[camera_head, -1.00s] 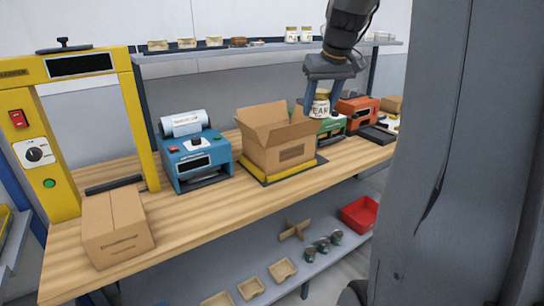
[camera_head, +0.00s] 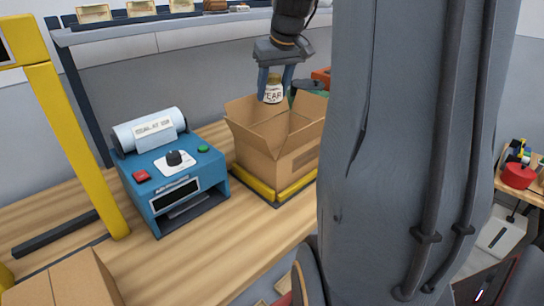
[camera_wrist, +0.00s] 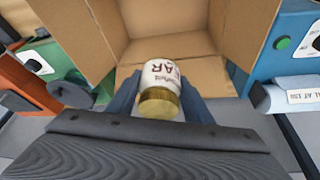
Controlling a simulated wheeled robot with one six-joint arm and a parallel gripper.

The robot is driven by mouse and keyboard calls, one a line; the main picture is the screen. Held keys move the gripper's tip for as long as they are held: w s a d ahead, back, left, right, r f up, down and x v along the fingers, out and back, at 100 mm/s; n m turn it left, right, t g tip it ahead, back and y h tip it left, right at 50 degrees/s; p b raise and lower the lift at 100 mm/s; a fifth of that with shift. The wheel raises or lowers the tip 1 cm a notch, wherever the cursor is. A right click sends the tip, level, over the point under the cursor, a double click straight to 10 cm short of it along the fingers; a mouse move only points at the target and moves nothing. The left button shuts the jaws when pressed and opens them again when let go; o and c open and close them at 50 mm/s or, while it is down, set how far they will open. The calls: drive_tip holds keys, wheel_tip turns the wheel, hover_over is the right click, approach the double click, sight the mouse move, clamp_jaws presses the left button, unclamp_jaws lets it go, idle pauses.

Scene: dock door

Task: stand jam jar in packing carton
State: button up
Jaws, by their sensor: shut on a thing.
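A jam jar (camera_head: 273,92) with a white label and a gold lid is held upright in my gripper (camera_head: 274,84), which is shut on its sides. In the wrist view the jar (camera_wrist: 160,80) sits between the two fingers, lid toward the camera. The packing carton (camera_head: 290,165) stands open, flaps spread, on a yellow-edged platform. In the head view the jar shows just above the carton's back flaps. In the wrist view the carton's open inside (camera_wrist: 160,18) lies beyond the jar. The carton's right end is hidden by my arm in the head view.
A blue label machine (camera_head: 172,180) stands left of the carton on the wooden bench (camera_head: 215,250). A yellow frame (camera_head: 75,140) and a closed carton (camera_head: 65,285) are farther left. Green and orange machines (camera_wrist: 25,85) stand on the carton's other side. A shelf (camera_head: 150,22) runs behind.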

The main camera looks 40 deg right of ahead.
drive_tip(key=shift+s+f+p, duration=0.1)
drive_tip(key=shift+f+p, duration=0.75)
drive_tip(key=shift+f, duration=7.85)
drive_tip(key=shift+f+b, duration=0.6)
drive_tip(key=shift+b, duration=0.25)
drive_tip(key=o, duration=1.3)
drive_tip(key=shift+r, duration=0.15)
drive_tip(key=shift+r+p, duration=0.6)
drive_tip(key=shift+p, duration=0.4)
drive_tip(key=b+v, duration=0.1)
drive_tip(key=v, duration=1)
drive_tip(key=shift+s+r, duration=0.15)
drive_tip(key=shift+r, duration=0.2)
